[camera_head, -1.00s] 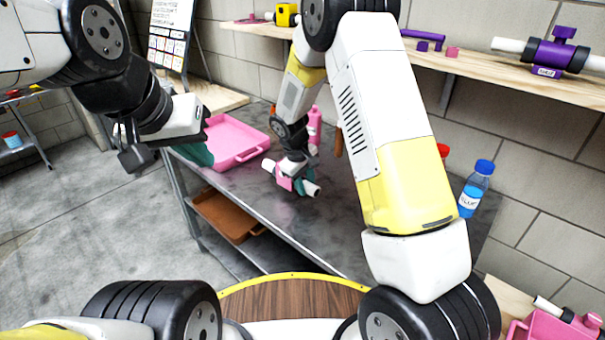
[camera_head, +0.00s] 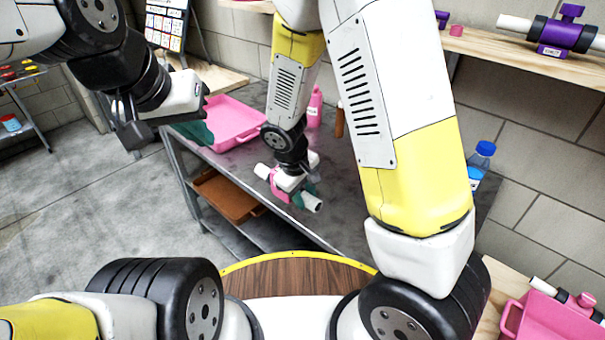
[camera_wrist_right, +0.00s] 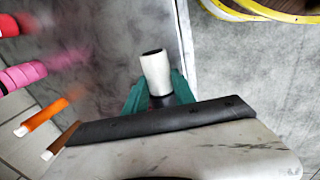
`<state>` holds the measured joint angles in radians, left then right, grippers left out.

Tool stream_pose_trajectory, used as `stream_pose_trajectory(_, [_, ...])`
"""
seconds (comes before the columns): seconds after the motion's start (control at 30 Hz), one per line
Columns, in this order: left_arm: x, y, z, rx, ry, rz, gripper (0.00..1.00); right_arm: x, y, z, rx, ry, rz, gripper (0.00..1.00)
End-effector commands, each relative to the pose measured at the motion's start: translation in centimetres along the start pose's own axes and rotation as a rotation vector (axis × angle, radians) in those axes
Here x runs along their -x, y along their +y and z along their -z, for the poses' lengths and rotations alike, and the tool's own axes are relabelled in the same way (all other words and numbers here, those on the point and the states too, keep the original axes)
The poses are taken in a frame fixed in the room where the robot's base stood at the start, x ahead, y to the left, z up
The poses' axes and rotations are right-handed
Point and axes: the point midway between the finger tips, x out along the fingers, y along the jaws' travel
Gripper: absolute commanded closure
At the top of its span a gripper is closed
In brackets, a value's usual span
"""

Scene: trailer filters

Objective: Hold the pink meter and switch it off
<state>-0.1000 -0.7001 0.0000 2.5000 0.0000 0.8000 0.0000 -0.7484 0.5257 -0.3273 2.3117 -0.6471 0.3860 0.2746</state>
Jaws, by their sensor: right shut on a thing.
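The pink meter (camera_head: 278,188), with white pipe ends, is in my right gripper (camera_head: 298,192) near the table's front edge. The wrist and hand hide most of its body. I cannot tell whether it touches the tabletop or how its switch stands. In the right wrist view one white pipe end (camera_wrist_right: 155,72) with a dark opening sticks out between the green fingers of the right gripper (camera_wrist_right: 160,98), which is shut on it. My left gripper (camera_head: 190,132) hangs by the table's left edge, away from the meter, its teal fingers partly hidden by its own hand.
A pink tray (camera_head: 236,118) lies at the table's back left. A pink bottle (camera_head: 315,106) and a blue-capped bottle (camera_head: 481,160) stand on the grey table (camera_head: 345,215). A purple meter (camera_head: 566,32) is on the wall shelf. A pink crate (camera_head: 540,325) is at lower right.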

Motion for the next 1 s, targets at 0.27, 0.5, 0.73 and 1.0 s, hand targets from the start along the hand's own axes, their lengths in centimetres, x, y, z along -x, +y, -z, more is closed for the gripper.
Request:
stream_pose_trajectory(0.27, [0.0, 0.0, 0.0, 0.0, 0.0, 0.0, 1.0, -0.1, 0.4, 0.4, -0.001, 0.001, 0.0, 1.0])
stream_pose_trajectory(0.5, [0.0, 0.0, 0.0, 0.0, 0.0, 0.0, 1.0, -0.3, 1.3, 1.2, -0.001, 0.002, -0.001, 1.0])
stream_pose_trajectory(0.73, [0.0, 0.0, 0.0, 0.0, 0.0, 0.0, 1.0, -0.6, 2.1, 2.0, -0.001, 0.001, 0.0, 1.0])
stream_pose_trajectory(1.0, [0.0, 0.0, 0.0, 0.0, 0.0, 0.0, 1.0, -0.8, 3.1, 2.8, -0.001, 0.001, 0.0, 1.0])
